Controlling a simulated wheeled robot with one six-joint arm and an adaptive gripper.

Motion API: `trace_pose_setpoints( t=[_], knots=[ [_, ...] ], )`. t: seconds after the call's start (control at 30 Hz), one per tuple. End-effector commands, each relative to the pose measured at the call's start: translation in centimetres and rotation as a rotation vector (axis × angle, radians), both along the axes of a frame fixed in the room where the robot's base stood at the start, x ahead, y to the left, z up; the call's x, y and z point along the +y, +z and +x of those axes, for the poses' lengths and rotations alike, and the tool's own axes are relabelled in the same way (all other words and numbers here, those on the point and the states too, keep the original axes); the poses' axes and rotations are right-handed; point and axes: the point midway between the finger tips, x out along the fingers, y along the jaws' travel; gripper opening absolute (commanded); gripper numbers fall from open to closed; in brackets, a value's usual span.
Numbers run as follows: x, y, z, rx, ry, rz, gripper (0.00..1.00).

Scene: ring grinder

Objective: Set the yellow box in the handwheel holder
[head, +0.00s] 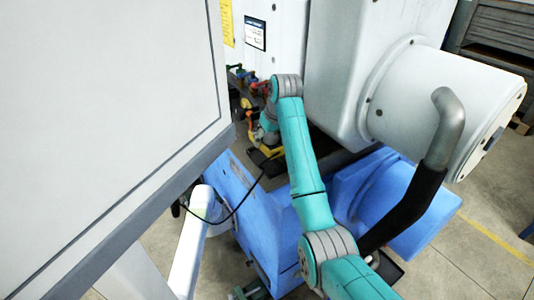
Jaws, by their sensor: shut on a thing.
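My teal arm reaches over the blue machine base, and its wrist bends down at a dark ledge on the machine. My gripper (266,154) is at the wrist's lower end, small and partly hidden by my own arm. It is shut on the yellow box (270,150), which shows as a small yellow patch under the wrist, just over the dark ledge. I cannot tell whether the box touches the ledge. I cannot make out the handwheel holder clearly among the small parts there.
Several small coloured parts (240,76) line the ledge behind the wrist. A large white panel (100,90) fills the left. A white machine housing (350,65) with a round drum (445,100) stands right of my arm. A thin black cable (238,208) hangs below the ledge.

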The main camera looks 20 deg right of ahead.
Motion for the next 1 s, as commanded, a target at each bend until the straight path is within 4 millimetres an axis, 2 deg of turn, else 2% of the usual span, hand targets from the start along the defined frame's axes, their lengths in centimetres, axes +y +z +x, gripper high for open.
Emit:
trace_pose_setpoints(
  t=[0.1,0.37,0.6,0.97,1.0],
  knots=[
    [0.0,-1.5,0.0,-0.002,0.0,0.0,0.0],
    [0.0,-3.0,0.1,-0.003,0.0,0.0,0.0],
    [0.0,-5.9,0.0,-0.002,-0.001,0.0,0.0],
    [0.0,-6.3,0.1,-0.003,0.0,0.0,0.0],
    [0.0,-6.4,0.0,-0.001,0.0,0.0,0.67]
  ],
)
